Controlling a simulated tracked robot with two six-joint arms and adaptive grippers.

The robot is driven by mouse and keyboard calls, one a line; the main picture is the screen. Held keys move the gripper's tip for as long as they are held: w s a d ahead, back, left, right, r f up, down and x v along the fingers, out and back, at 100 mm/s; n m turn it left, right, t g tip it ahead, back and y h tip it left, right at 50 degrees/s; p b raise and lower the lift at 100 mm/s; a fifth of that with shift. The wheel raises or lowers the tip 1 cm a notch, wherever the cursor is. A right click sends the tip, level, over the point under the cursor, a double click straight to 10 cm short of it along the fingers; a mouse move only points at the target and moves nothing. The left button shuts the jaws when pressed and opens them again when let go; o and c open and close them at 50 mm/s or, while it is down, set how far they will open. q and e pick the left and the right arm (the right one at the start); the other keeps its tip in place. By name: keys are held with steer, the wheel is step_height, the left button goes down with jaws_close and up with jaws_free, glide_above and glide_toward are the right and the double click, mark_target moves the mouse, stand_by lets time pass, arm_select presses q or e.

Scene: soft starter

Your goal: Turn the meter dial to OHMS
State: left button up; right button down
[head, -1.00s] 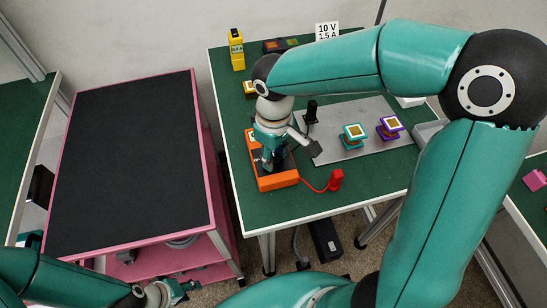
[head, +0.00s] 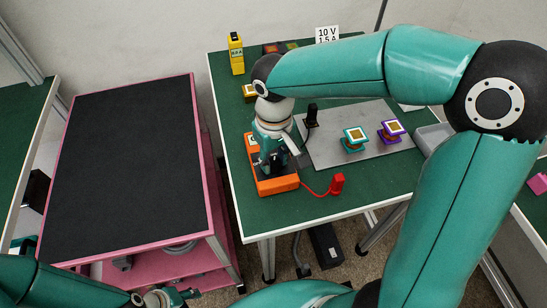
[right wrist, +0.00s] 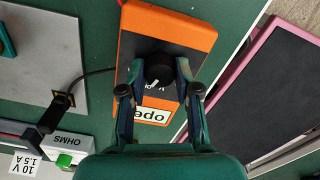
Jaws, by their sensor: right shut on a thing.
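The orange meter (head: 278,186) lies on the green table, below my right gripper (head: 270,170). In the right wrist view the meter (right wrist: 195,30) has a round black dial (right wrist: 160,69) with a white pointer line slanting to the picture's lower left. My right gripper (right wrist: 157,75) is shut on the dial, with a finger on each side. Part of the meter's printed face is hidden by the fingers. My left gripper (head: 172,298) is low over the pink cart's front edge, away from the meter; its jaw opening is unclear.
A red probe (head: 337,184) with a red lead stands right of the meter, a black probe (head: 312,115) behind. A grey plate (head: 365,155) holds a teal block (head: 355,138) and a purple block (head: 391,131). A card reading OHMS (right wrist: 68,139) shows in the right wrist view.

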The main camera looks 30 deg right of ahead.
mark_target(274, 161)
steer(key=c, duration=0.8)
jaws_free()
step_height(274, 161, up, 12)
